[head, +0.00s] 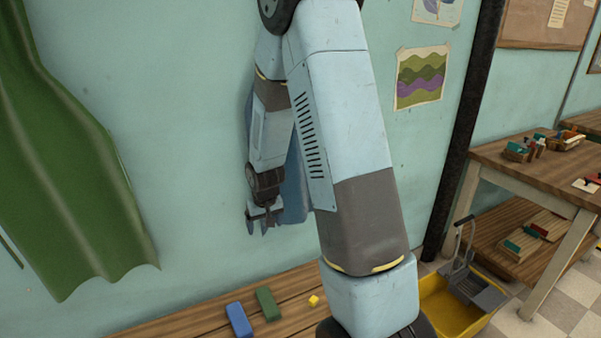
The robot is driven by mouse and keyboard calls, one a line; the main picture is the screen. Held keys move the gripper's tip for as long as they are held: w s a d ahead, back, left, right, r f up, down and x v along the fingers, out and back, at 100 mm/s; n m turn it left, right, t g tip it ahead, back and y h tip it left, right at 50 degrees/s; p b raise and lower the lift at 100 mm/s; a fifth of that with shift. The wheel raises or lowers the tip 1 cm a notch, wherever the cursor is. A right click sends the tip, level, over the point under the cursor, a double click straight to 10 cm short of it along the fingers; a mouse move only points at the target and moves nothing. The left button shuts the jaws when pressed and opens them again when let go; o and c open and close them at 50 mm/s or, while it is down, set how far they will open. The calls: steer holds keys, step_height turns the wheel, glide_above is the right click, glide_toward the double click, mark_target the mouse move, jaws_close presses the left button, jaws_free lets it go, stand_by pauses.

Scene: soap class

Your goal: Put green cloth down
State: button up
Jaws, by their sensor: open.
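A large green cloth (70,170) hangs against the pale teal wall at the left of the head view, its top cut off by the frame. Its lower edge hangs free and wavy. My gripper (262,226) points down near the middle of the view, to the right of the cloth and apart from it. Its fingers are open, and I see nothing between them. Part of my gripper and forearm is close to a blue hanging shape (293,190) behind it, mostly hidden by my arm; I cannot tell if they touch.
A yellow mop bucket (447,310) stands on the floor at right. A wooden table (500,157) with several toys is beyond a dark post (465,130).

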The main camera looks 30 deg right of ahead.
steer(key=s+r+t, duration=0.1)
steer(key=s+r, duration=0.5)
steer(key=r, duration=0.5)
steer(key=s+r+t, duration=0.1)
steer(key=s+r, duration=0.4)
steer(key=r, duration=0.5)
steer(key=s+a+r, duration=0.1)
steer(key=s+r, duration=0.3)
steer(key=s, duration=0.4)
steer(key=s+r, duration=0.5)
steer(key=s, duration=0.3)
steer(key=shift+a+r+t, duration=0.15)
steer(key=shift+a+t, duration=0.15)
steer(key=shift+a, duration=0.05)
